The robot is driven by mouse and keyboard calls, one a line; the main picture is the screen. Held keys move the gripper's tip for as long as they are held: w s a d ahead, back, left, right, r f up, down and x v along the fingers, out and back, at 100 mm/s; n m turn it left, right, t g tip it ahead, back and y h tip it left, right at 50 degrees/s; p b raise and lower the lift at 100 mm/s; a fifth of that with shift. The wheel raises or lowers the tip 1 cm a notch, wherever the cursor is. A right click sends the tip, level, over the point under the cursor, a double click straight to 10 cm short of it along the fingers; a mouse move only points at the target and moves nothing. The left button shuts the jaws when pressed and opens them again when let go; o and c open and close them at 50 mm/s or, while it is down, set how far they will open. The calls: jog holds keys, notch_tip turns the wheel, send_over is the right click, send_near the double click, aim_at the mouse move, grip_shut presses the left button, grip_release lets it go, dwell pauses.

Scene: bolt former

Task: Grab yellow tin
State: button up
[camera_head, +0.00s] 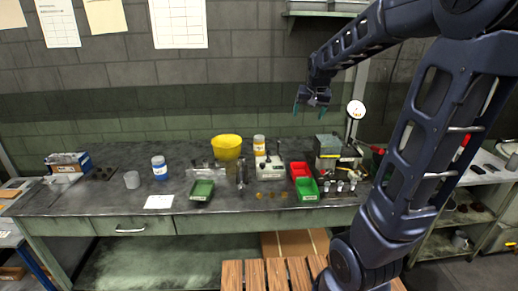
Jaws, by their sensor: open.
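A yellow-orange tin with a pale lid and label (259,146) stands upright towards the back of the workbench. A wider yellow tub (227,147) stands just left of it, with a small gap between them. My gripper (309,108) is open and empty, with its teal fingertips apart and pointing down. It hangs in the air in front of the wall, above and to the right of the tin in the picture. The tin's lower part is partly hidden by a pale device (270,168) in front of it.
Red (300,170) and green bins (307,189) and a machine (329,153) stand right of the tin. The bench front (235,208) has bare patches.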

jog(key=w+a+f, duration=0.3)
jog(key=w+f, duration=0.1)
jog(key=w, duration=0.5)
jog(key=w+a+f, duration=0.4)
jog(key=w, duration=0.5)
jog(key=t+h, duration=0.2)
send_near(259, 137)
jog(key=shift+m, duration=0.3)
jog(key=shift+x, duration=6.2)
jog(key=shift+a, duration=0.1)
jog(key=c, duration=1.2)
